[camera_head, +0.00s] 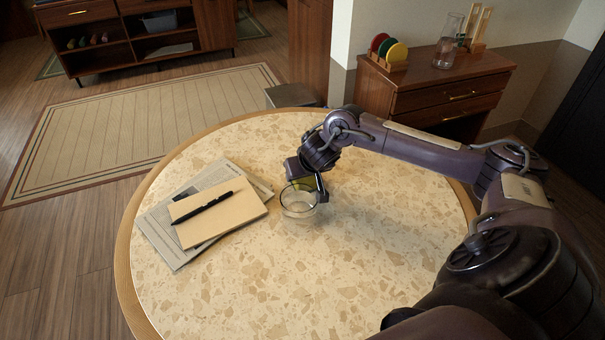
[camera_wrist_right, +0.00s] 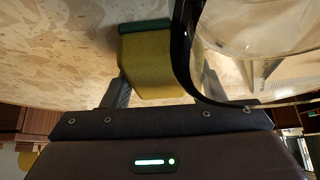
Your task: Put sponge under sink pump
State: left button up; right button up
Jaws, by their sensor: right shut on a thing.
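The sponge (camera_wrist_right: 147,66), yellow with a dark green layer, sits between the fingers of my right gripper (camera_wrist_right: 160,88) in the right wrist view. The gripper is shut on it. In the head view, my right gripper (camera_head: 306,186) is at the glass bowl on the round table. Only a small yellow-green patch of the sponge (camera_head: 298,184) shows there, close to the bowl's rim. I cannot tell whether the sponge touches the table or the bowl. No sink pump is in view. My left gripper is not in view.
The clear, dark-rimmed glass bowl (camera_head: 299,207) is close beside the sponge; it also shows in the wrist view (camera_wrist_right: 245,45). A notepad (camera_head: 235,213), a black pen (camera_head: 205,205) and papers (camera_head: 165,226) lie left on the table (camera_head: 260,285). The table's front is clear.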

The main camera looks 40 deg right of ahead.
jog(key=o, duration=1)
